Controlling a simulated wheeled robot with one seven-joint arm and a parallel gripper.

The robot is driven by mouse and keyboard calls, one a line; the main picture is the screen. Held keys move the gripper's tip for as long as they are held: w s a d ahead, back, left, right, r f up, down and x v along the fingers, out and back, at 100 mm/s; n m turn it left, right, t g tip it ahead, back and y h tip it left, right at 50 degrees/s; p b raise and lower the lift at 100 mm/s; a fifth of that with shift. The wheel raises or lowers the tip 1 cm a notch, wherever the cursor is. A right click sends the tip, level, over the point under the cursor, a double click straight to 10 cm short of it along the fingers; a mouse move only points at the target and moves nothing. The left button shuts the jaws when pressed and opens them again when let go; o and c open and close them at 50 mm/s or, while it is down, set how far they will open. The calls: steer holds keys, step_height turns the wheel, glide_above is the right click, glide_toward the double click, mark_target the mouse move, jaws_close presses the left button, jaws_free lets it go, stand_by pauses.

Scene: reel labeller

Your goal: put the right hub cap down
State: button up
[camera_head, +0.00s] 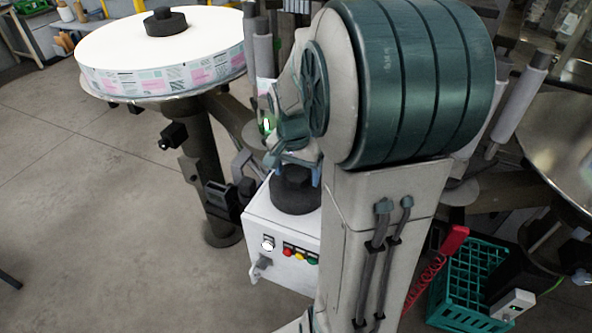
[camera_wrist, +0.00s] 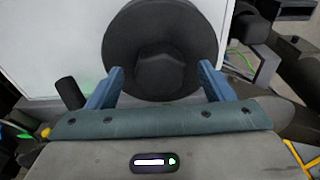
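The right hub cap (camera_head: 295,192) is a black disc with a raised knob. It rests flat on top of a white control box (camera_head: 283,238), just below my gripper (camera_head: 293,165). In the wrist view the hub cap (camera_wrist: 160,28) lies beyond my blue fingers (camera_wrist: 160,72). The fingers are spread apart, one on each side of its six-sided knob, with a visible gap on both sides. My gripper looks open and holds nothing. My arm hides the right part of the box in the head view.
A similar black hub cap (camera_head: 166,22) sits on a white label reel (camera_head: 205,45) at upper left. Grey rollers (camera_head: 263,55) stand close behind my gripper. A green crate (camera_head: 468,285) is at lower right. The floor at left is clear.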

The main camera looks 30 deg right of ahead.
mark_target(294, 178)
step_height(294, 178, up, 11)
steer(key=a, duration=0.1)
steer(key=s+a+f+n+t+y, duration=0.1)
steer(key=s+a+f+n, duration=0.4)
steer(key=s+a+n, duration=0.5)
steer(key=s+a+t, duration=0.1)
steer(key=s, duration=0.1)
steer(key=shift+s+n, duration=0.3)
steer(key=shift+s, duration=0.05)
